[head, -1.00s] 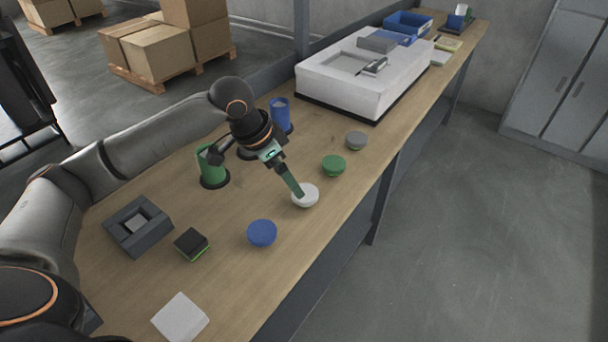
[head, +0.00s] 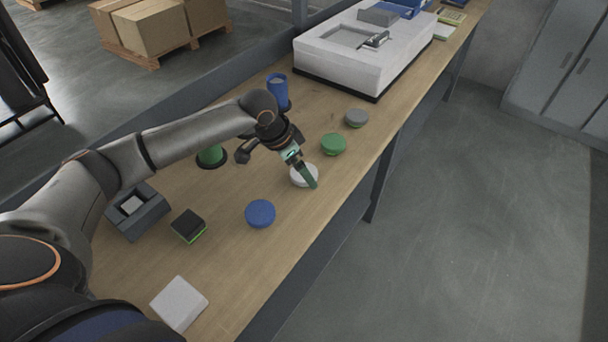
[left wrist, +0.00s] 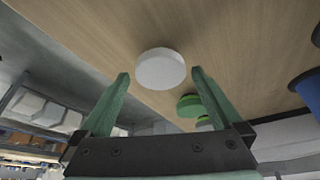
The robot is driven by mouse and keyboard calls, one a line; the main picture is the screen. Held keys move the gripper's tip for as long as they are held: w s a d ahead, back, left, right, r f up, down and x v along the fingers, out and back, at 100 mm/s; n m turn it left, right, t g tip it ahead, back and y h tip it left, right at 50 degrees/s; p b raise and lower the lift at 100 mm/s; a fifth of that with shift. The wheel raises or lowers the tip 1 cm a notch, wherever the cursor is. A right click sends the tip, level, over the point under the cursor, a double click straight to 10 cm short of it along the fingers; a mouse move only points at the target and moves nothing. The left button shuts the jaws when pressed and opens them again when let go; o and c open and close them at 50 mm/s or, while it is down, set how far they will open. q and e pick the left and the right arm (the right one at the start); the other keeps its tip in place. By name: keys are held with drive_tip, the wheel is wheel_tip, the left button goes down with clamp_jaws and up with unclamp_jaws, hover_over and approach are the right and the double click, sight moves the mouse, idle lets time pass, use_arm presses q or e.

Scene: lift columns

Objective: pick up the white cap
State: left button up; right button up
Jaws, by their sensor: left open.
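The white cap (head: 298,178) is a round disc on the wooden bench, in line with the green, grey and blue caps. My left gripper (head: 313,184) is at the white cap in the head view and hides part of it. In the left wrist view the white cap (left wrist: 160,69) lies beyond and between the two green fingers (left wrist: 159,78), which are apart and empty. I cannot tell the exact height of the fingers over the bench. My right gripper is not in view.
A blue cap (head: 260,213), a green cap (head: 333,144) and a grey cap (head: 356,118) sit nearby. A green cylinder (head: 211,156) and a blue cylinder (head: 277,90) stand behind. The bench's right edge is close, with open floor beyond.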

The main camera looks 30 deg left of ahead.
use_arm(q)
drive_tip(key=shift+x, duration=1.25)
drive_tip(key=c, duration=1.2)
drive_tip(key=shift+r, duration=0.15)
